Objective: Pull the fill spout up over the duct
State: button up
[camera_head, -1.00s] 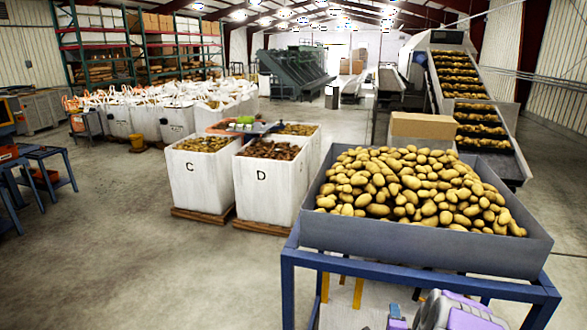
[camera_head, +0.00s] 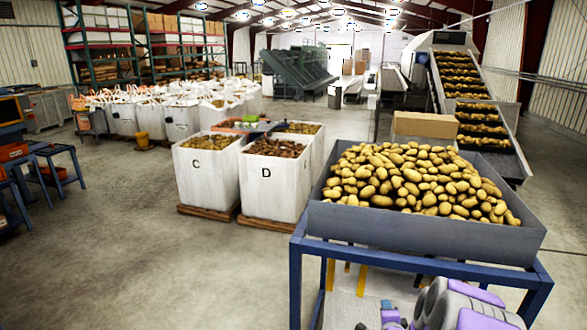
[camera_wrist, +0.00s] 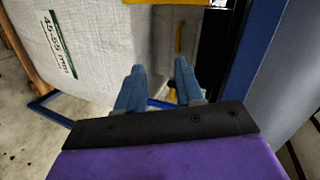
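In the wrist view my gripper (camera_wrist: 160,66) has its two blue fingers apart, with nothing seen between them. Beyond the fingers hangs a pale woven bag (camera_wrist: 100,60) with a green-edged label reading about 45-55 mm. I cannot pick out the fill spout from the rest of the pale fabric, nor clearly identify the duct. The fingertips appear in front of the fabric; whether they touch it I cannot tell.
A blue post (camera_wrist: 265,60) stands close on the right in the wrist view, and a yellow band (camera_wrist: 165,2) crosses the top. In the head view a potato-filled grey hopper (camera_head: 420,232) on a blue frame (camera_head: 296,285) stands ahead. Open floor lies to the left.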

jog(key=s+a+r+n+g+y, duration=0.3)
jog(key=s+a+r+n+g, duration=0.4)
jog(key=s+a+r+n, duration=0.55)
jog(key=s+a+r+n+g, duration=0.1)
jog(key=s+r+n+g, duration=0.2)
jog(key=s, duration=1.4)
jog(key=s+a+r+n+g, duration=0.1)
jog(key=s+r+n+g, duration=0.2)
jog(key=s, duration=1.5)
notch_tip(320, 180, up, 3)
jog(key=shift+f+g, duration=0.1)
jog(key=shift+g, duration=1)
